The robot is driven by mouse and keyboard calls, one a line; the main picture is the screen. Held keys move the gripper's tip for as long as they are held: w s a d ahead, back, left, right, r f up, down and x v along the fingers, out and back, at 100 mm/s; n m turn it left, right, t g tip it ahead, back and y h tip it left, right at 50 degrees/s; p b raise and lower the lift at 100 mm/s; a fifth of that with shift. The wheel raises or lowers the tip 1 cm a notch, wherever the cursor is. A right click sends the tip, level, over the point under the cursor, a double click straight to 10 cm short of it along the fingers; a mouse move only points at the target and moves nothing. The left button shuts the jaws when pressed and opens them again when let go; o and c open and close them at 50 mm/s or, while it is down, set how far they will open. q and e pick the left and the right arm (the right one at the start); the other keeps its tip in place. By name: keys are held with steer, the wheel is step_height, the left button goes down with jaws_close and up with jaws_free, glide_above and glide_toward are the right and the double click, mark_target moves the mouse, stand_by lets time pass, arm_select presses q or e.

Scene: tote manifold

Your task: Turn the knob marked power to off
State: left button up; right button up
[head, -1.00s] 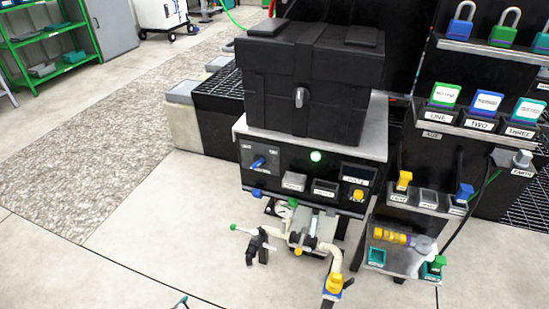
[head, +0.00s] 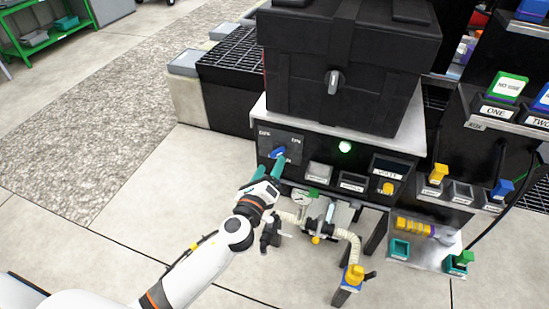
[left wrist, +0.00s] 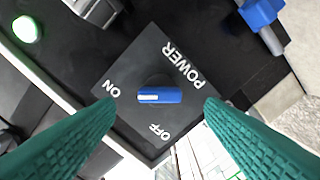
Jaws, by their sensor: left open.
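The blue power knob (head: 278,153) sits on a dark square plate at the left of the black panel's front. In the left wrist view the knob (left wrist: 160,96) shows near the middle, under the word POWER. The white mark at its left end points toward ON; OFF is at the plate's lower corner. My left gripper (head: 270,170) is open in front of the knob, its teal fingers spread. In the left wrist view the two fingers (left wrist: 160,115) stand to either side below the knob, with no visible contact. My right gripper is out of view.
A lit green lamp (head: 345,147) is on the same panel, right of the knob. A black chest (head: 345,65) stands above it. Pipes with a yellow fitting (head: 355,274) are below. A small side shelf (head: 420,258) is at right. Floor at left is clear.

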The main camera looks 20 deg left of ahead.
mark_target(276, 155)
arm_select(q)
steer(key=w, duration=0.2)
steer(key=shift+w, duration=0.85)
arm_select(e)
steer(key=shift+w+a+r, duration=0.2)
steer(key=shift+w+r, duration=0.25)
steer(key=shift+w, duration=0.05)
arm_select(q)
steer(key=c, duration=1)
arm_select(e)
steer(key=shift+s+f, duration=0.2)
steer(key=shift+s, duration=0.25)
